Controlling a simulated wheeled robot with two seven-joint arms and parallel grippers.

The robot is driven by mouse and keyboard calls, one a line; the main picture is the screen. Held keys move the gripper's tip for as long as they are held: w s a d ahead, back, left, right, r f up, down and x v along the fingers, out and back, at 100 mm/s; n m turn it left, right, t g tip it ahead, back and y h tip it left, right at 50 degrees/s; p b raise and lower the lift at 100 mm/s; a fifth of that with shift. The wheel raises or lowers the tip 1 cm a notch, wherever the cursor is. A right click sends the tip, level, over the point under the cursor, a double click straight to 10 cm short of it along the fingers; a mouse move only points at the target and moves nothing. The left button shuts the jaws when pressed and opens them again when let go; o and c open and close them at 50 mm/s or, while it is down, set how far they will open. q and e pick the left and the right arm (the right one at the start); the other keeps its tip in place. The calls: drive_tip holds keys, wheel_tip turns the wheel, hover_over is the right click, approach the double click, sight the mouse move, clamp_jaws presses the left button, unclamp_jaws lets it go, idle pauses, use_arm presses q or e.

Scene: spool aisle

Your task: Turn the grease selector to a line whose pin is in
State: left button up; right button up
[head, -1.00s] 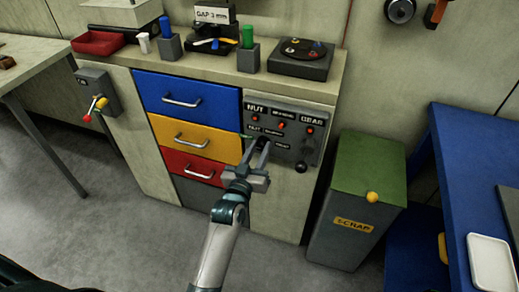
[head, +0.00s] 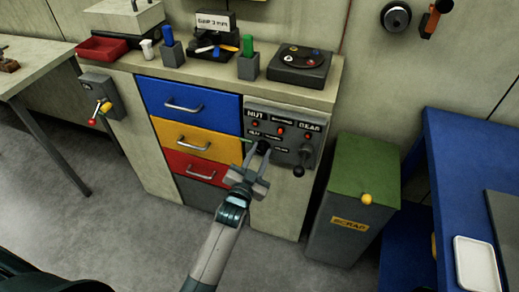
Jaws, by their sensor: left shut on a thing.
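The grey panel (head: 284,152) on the cabinet front carries the labels NUT, BEARING and GEAR, with a red dot (head: 281,130) under each. At this size I cannot tell whether these dots are pins, or which are in. My left gripper (head: 262,149) is at the panel's lower left, its fingers shut on a small dark knob that looks like the selector. The fingers hide most of the knob, so its pointing direction is unclear. A small green tip shows just left of the fingers. A lever with a black ball (head: 299,171) hangs at the panel's lower right. My right gripper is out of view.
Blue, yellow and red drawers (head: 192,142) sit left of the panel. A green-lidded scrap bin (head: 350,200) stands to the right, with a blue table (head: 455,160) beyond. A lever box (head: 97,95) is at the cabinet's left. Floor is free in front.

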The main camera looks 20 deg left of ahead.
use_arm(q)
drive_tip(key=m+p, duration=0.1)
drive_tip(key=m, duration=0.1)
drive_tip(key=shift+m, duration=0.3)
drive_tip(key=shift+d+m, duration=0.1)
drive_tip(key=shift+m, duration=1.2)
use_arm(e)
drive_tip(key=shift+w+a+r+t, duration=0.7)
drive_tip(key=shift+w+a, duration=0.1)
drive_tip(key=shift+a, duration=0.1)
use_arm(q)
drive_tip(key=o, duration=1.1)
drive_tip(key=shift+c, duration=0.2)
drive_tip(key=shift+s+f, duration=0.1)
drive_tip(key=shift+s, duration=0.05)
